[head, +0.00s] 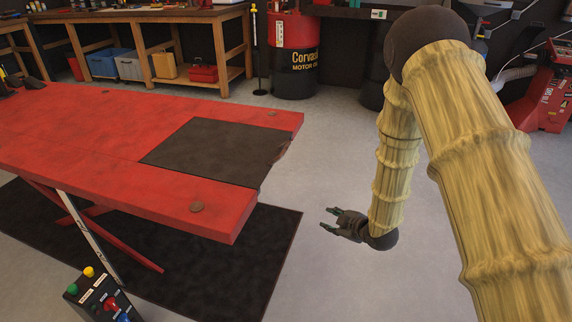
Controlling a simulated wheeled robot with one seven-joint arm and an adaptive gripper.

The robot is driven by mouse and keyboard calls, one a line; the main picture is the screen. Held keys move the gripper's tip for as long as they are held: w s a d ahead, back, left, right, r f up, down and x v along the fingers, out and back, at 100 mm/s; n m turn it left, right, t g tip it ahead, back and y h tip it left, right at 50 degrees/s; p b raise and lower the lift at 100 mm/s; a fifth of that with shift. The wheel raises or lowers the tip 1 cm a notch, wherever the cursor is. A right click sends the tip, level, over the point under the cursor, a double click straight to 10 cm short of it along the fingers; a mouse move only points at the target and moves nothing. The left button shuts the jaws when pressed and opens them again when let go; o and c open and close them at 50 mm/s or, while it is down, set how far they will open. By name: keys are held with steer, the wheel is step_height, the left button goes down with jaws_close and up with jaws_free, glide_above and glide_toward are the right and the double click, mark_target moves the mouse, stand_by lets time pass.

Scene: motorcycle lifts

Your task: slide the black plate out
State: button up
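The black plate (215,151) lies flat in a recess in the right end of the red lift table (75,126). Its right edge lines up roughly with the table's end, where a dark, uneven piece shows at the rim. My gripper (327,219) is to the right of the table's end, in free space, apart from the plate. Its fingers point left toward the table, and they are spread with nothing between them. My arm comes in from the right of the view.
A control box (103,299) with coloured buttons stands at the front left. A dark mat (262,240) lies under the lift. A red and black oil drum (293,60) and a wooden workbench (147,29) stand behind. The grey floor right of the table is clear.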

steer(key=w+a+r+n+t+y+b, duration=0.1)
steer(key=w+a+r+n+y+b, duration=0.25)
steer(key=w+r+n+b, duration=0.5)
steer(key=n+y+b, duration=0.1)
steer(key=n+y, duration=0.2)
steer(key=n, duration=0.2)
glide_toward(286, 147)
steer(key=x, duration=0.3)
steer(key=b+x, duration=0.1)
steer(key=x, duration=0.3)
steer(key=b+x, duration=0.1)
steer(key=x, duration=0.2)
steer(key=shift+w+a+f, duration=0.1)
steer(key=shift+f, duration=0.25)
jaws_close()
